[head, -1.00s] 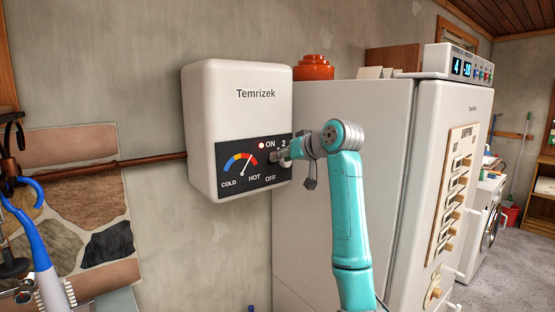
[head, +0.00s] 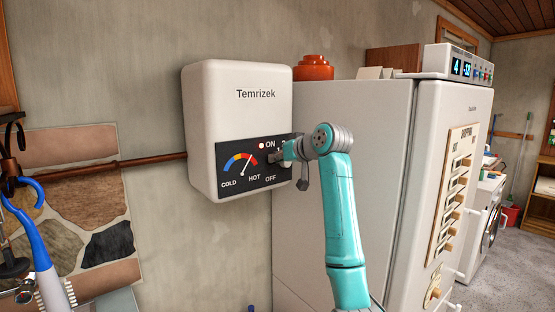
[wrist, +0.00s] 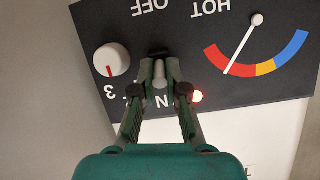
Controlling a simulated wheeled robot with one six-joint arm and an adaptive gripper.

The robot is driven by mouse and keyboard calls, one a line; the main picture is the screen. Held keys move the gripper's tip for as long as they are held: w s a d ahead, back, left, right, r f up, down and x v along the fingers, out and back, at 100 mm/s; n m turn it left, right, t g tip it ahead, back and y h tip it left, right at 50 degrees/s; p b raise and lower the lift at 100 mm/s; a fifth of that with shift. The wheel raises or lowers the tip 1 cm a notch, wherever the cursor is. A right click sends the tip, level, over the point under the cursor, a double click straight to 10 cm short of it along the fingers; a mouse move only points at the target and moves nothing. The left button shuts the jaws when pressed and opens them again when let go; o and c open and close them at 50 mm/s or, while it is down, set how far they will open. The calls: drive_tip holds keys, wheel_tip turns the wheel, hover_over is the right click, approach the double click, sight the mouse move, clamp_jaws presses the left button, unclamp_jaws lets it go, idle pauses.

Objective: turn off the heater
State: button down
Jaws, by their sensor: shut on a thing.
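The heater is a white wall box (head: 238,100) marked "Temrizek", with a dark control panel (head: 265,182) low on its front. My gripper (head: 280,156) is at the right part of this panel. In the wrist view, which shows the panel upside down, my gripper (wrist: 158,75) is shut on a small switch between the ON and OFF labels; the fingers hide most of it. A red light (head: 262,145) is lit beside ON and also shows in the wrist view (wrist: 197,97). A white knob (wrist: 111,60) with a red mark sits beside the fingers. The gauge needle (wrist: 241,46) points into the red.
A tall white fridge (head: 340,180) stands close to the right of the heater, with an orange pot (head: 313,68) on top. A copper pipe (head: 110,167) runs into the heater's left side.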

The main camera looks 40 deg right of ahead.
sight(273, 164)
drive_tip(key=shift+f, duration=0.2)
drive_tip(key=shift+s+f+t, duration=0.1)
drive_tip(key=shift+f+t, duration=0.25)
drive_tip(key=shift+t, duration=0.65)
drive_tip(key=t, duration=0.1)
drive_tip(key=f+t, duration=0.1)
drive_tip(key=t, duration=0.1)
drive_tip(key=shift+f, duration=0.1)
drive_tip(key=shift+f+t, duration=0.25)
drive_tip(key=shift+t, duration=0.85)
drive_tip(key=shift+f+t, duration=0.25)
drive_tip(key=shift+t, duration=1.15)
drive_tip(key=shift+f+t, duration=0.1)
drive_tip(key=shift+t, duration=0.6)
drive_tip(key=c, duration=1.2)
unclamp_jaws()
drive_tip(key=shift+w, duration=0.25)
drive_tip(key=shift+a, duration=0.1)
